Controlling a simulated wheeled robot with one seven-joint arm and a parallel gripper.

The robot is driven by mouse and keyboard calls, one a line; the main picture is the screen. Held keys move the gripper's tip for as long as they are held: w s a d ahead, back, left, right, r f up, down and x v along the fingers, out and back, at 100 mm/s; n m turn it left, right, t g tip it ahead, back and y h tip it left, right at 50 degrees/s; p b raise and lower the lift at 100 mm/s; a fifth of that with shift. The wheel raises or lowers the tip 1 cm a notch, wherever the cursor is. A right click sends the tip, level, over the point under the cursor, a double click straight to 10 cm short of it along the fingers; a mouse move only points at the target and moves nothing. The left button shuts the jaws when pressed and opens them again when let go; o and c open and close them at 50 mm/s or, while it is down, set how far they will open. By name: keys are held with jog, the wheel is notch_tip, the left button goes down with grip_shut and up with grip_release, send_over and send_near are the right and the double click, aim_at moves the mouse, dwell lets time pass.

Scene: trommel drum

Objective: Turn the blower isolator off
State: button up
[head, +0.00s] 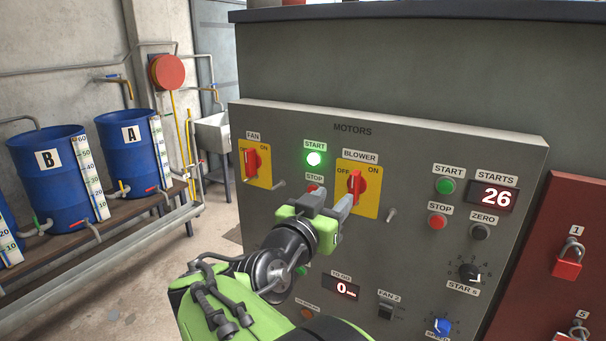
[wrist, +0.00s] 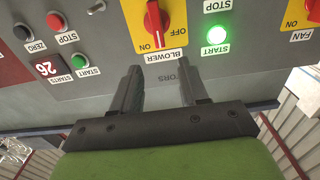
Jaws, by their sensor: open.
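The blower isolator is a red rotary handle (head: 355,186) on a yellow plate (head: 371,208) marked OFF at left and ON at right. Its handle stands close to upright; I cannot tell for sure which mark it points to. In the upside-down wrist view, the red handle (wrist: 155,20) shows just beyond the fingertips, with the BLOWER label between. My gripper (head: 330,200) is open and empty, in front of the panel. In the wrist view, its two grey fingers (wrist: 160,75) are apart and nothing is between them. In the head view they cover part of the STOP button.
Left of it are a lit green START button (head: 313,158) and a similar red-handled FAN isolator (head: 252,160). A short grey peg (head: 390,215) sticks out at right. Further right are START and STOP buttons and a display (head: 494,196) reading 26. Blue barrels (head: 133,160) stand far left.

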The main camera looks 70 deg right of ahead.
aim_at(353, 179)
jog(key=d+p, duration=0.1)
jog(key=d, duration=0.2)
jog(key=d+p, duration=0.1)
jog(key=d, duration=0.3)
jog(key=s+d, duration=0.1)
jog(key=d, duration=0.2)
jog(key=shift+d+p, duration=0.35)
jog(key=shift+p, duration=0.05)
grip_shut()
